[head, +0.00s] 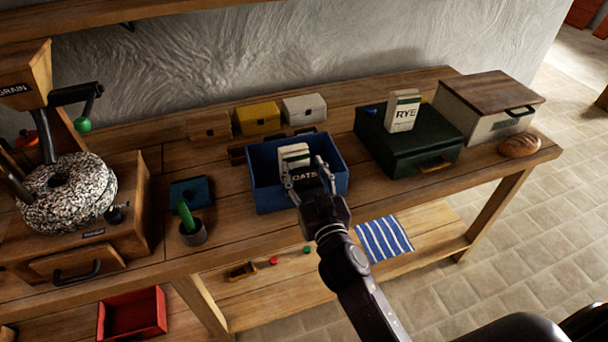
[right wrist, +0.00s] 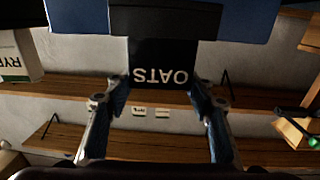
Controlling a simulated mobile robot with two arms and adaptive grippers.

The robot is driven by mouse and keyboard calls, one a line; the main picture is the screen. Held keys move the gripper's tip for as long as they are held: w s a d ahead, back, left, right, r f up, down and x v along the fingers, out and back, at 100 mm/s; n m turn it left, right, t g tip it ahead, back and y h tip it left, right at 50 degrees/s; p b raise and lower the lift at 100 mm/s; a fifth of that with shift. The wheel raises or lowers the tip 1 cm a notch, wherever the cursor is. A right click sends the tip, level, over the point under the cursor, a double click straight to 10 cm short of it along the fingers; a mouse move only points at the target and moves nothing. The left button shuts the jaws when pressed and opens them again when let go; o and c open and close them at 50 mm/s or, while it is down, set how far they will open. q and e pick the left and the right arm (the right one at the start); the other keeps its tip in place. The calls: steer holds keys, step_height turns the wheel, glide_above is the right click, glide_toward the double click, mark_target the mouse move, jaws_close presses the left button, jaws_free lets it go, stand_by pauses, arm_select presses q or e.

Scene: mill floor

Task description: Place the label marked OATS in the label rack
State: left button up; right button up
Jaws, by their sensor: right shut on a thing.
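The OATS label (head: 304,177) is a dark plate with white lettering. It is held at the front of a blue open box (head: 267,190); I cannot tell whether it touches the box. My right gripper (head: 306,182) is shut on it, with a finger on each side. In the right wrist view the label (right wrist: 160,77) appears upside down between the fingertips. My left gripper is not in view.
A pale carton (head: 294,152) stands in the blue box. A dark green case (head: 400,143) with a RYE carton (head: 404,110) stands to the right. Small brown, yellow (head: 258,118) and white boxes stand behind.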

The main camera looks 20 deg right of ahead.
steer(key=shift+f, duration=0.75)
steer(key=shift+f, duration=0.25)
steer(key=o, duration=1.2)
steer(key=shift+c, duration=0.2)
